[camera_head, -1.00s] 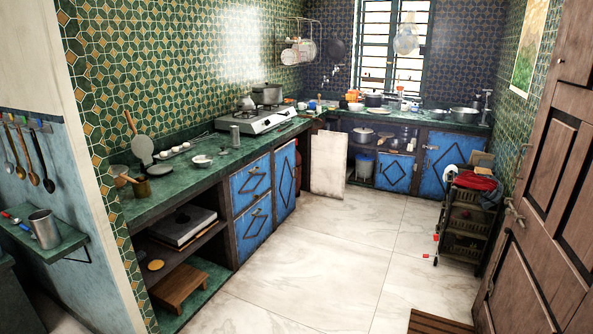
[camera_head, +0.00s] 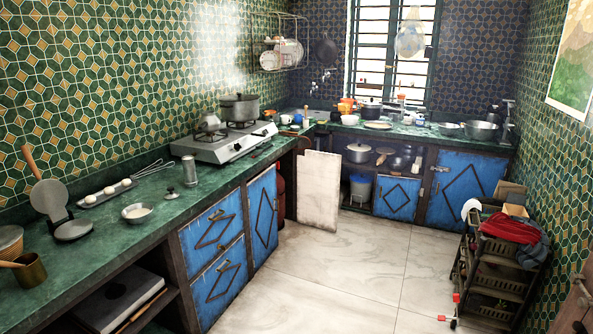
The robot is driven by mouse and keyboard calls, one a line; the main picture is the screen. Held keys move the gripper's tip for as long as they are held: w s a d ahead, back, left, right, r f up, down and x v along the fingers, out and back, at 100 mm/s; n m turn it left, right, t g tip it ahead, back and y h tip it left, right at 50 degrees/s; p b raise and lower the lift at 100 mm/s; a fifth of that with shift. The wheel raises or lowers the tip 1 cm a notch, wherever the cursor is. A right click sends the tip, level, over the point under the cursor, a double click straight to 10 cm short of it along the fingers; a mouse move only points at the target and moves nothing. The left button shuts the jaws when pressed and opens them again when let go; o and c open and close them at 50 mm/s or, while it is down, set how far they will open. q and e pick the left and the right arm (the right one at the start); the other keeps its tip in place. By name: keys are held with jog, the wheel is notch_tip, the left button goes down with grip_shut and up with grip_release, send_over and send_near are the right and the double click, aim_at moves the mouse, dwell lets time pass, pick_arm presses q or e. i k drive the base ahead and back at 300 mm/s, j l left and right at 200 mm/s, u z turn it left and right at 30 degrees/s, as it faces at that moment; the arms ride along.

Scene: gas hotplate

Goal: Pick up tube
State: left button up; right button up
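A silver gas hotplate (camera_head: 224,143) stands on the green counter along the left wall. A grey lidded pot (camera_head: 239,108) and a kettle (camera_head: 209,123) sit on it. I cannot pick out a tube for certain; small dark items (camera_head: 290,133) lie on the counter by the hotplate's right end, too small to identify. A grey metal cylinder (camera_head: 190,169) stands upright in front of the hotplate. Neither of my grippers is in view.
The counter (camera_head: 110,221) holds a small bowl (camera_head: 137,211), a tray of eggs (camera_head: 105,192) and an open round press (camera_head: 50,199). Blue cabinets (camera_head: 212,228) are below. A black cart (camera_head: 497,265) stands at right. The tiled floor (camera_head: 335,275) between is clear.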

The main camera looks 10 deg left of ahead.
aim_at(189, 169)
jog(key=i+l, duration=0.1)
jog(key=i, duration=1.8)
jog(key=j+u, duration=0.05)
jog(key=j, duration=0.05)
